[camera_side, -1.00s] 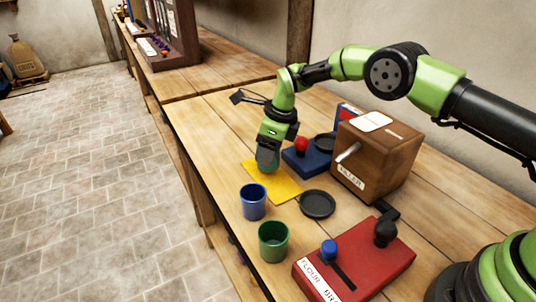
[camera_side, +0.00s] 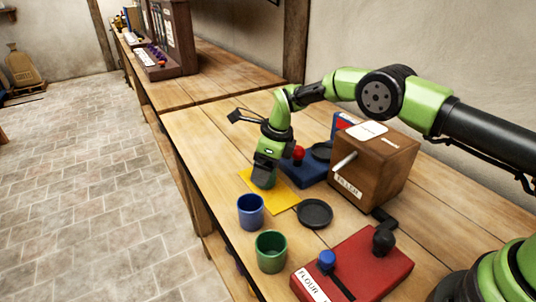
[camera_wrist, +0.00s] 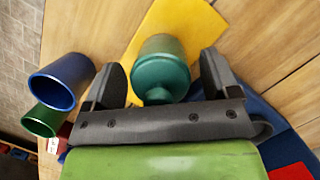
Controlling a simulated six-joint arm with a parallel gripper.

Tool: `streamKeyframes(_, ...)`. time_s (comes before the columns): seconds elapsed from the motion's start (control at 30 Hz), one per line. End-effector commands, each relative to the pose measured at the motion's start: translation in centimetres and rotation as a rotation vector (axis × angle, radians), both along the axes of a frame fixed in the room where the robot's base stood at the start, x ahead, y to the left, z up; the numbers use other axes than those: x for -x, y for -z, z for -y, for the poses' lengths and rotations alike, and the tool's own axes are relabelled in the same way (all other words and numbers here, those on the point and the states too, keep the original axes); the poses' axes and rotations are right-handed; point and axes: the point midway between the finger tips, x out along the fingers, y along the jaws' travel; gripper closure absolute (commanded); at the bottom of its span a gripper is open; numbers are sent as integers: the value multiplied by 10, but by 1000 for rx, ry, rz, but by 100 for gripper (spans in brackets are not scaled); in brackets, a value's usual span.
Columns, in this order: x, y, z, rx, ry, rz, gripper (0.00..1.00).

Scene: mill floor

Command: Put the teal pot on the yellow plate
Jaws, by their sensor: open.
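The teal pot (camera_wrist: 160,70) shows in the wrist view between the two spread fingers of my gripper (camera_wrist: 165,75), with a small knob facing the camera. Bare gaps show on both sides of it. The yellow plate (camera_wrist: 200,25) is a flat yellow sheet showing behind and around the pot. In the side view my gripper (camera_side: 265,172) points down over the back part of the yellow plate (camera_side: 275,199). There the pot is mostly hidden by the fingers, and whether its base touches the plate is hard to tell.
A blue cup (camera_side: 250,212) and a green cup (camera_side: 271,252) stand near the table's front edge. A black dish (camera_side: 315,213) lies right of the plate. A wooden mill box (camera_side: 372,165), a blue device with red knob (camera_side: 305,170) and a red flour box (camera_side: 355,268) stand nearby.

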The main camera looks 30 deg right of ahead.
Motion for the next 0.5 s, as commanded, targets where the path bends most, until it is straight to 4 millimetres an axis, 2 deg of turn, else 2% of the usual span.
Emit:
streamKeyframes(0.17,3,-19,3,0,0,1,19)
streamKeyframes(0.5,16,-87,17,1,0,5,19)
